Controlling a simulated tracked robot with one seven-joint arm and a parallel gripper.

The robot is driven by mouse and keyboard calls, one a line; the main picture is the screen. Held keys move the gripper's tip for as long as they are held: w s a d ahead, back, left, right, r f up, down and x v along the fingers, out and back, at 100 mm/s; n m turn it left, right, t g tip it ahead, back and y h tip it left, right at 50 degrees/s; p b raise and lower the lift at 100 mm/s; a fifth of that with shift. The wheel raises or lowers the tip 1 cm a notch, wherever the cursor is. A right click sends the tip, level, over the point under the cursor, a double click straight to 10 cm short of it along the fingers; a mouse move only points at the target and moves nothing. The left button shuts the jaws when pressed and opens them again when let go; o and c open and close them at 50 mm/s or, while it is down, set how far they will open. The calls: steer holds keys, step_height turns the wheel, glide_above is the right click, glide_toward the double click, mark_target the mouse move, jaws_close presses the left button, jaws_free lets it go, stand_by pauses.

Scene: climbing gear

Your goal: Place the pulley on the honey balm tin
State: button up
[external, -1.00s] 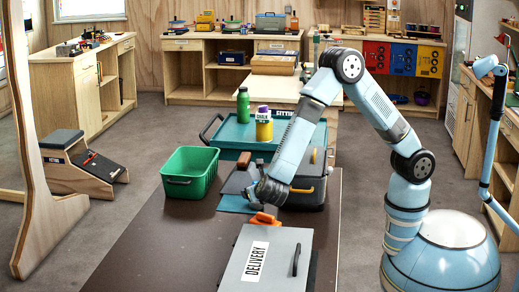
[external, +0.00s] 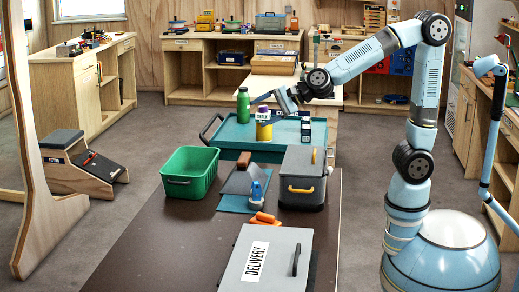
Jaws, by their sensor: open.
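My gripper (external: 268,106) is open, at the far end of the outstretched arm, over the teal tray (external: 232,138). A small blue and grey piece, possibly the pulley (external: 256,190), stands on the blue mat (external: 232,204), well in front of the gripper. I cannot make out a honey balm tin for certain. A small dark item with white labels (external: 305,130) stands on the tray, too small to read.
A green bottle (external: 243,106) stands on the tray, left of the jar. A green crate (external: 190,172), a grey box with a yellow handle (external: 303,188), an orange piece (external: 264,217) and the grey delivery box (external: 268,262) are on the brown table (external: 150,235). Its front left is clear.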

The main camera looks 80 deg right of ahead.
steer(key=s+d+f+n+g, duration=0.1)
steer(key=s+d+n, duration=0.4)
steer(key=s, duration=0.5)
steer(key=s+d+f+n+g+h, duration=0.1)
steer(key=s+d+n+g, duration=0.2)
steer(key=s, duration=0.7)
steer(key=s+d+f+n+g+h, duration=0.1)
steer(key=s+d+n+g, duration=0.1)
steer(key=s+d+n, duration=0.5)
steer(key=s+n, duration=0.3)
steer(key=n, duration=0.1)
steer(key=shift+s+g, duration=0.35)
steer(key=shift+g, duration=0.05)
